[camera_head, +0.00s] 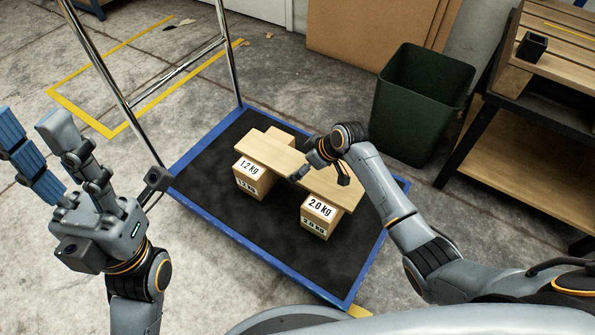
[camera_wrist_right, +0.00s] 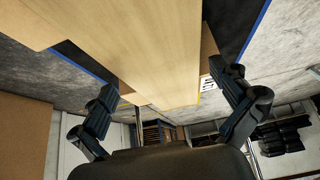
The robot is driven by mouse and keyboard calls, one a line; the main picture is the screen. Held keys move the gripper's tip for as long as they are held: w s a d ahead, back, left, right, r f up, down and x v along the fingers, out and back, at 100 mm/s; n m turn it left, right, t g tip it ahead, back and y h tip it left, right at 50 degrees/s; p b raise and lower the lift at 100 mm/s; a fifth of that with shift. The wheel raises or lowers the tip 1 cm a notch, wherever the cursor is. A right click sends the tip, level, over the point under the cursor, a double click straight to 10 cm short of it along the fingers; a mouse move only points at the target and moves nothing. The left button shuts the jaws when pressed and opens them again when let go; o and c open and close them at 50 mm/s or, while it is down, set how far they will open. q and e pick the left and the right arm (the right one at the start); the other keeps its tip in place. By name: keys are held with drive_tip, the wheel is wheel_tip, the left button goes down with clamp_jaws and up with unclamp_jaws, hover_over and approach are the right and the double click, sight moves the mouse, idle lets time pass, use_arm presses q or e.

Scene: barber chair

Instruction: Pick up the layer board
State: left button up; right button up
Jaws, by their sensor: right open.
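The layer board (camera_head: 265,149) is a flat, light wooden plank lying across wooden boxes, with the nearer ones labelled 1.2 kg (camera_head: 247,183) and 2.0 kg (camera_head: 319,215). My right gripper (camera_head: 321,176) is open over the middle-right of the board and hides part of it. In the right wrist view the board (camera_wrist_right: 150,45) runs between the spread fingers (camera_wrist_right: 170,90); I cannot tell whether they touch it. My left gripper (camera_head: 34,122) is open and empty, away from the board at the left.
The boxes stand on a black-topped, blue-edged trolley (camera_head: 215,205) with a metal handle frame (camera_head: 228,60). A dark green bin (camera_head: 420,105) and a wooden workbench (camera_head: 555,60) stand at the right. The floor left of the trolley is mostly clear.

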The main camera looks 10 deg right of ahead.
drive_tip(key=shift+w+a+f, duration=0.1)
drive_tip(key=shift+f, duration=0.1)
drive_tip(key=shift+c, duration=0.4)
drive_tip(key=c, duration=1)
drive_tip(key=shift+r, duration=0.2)
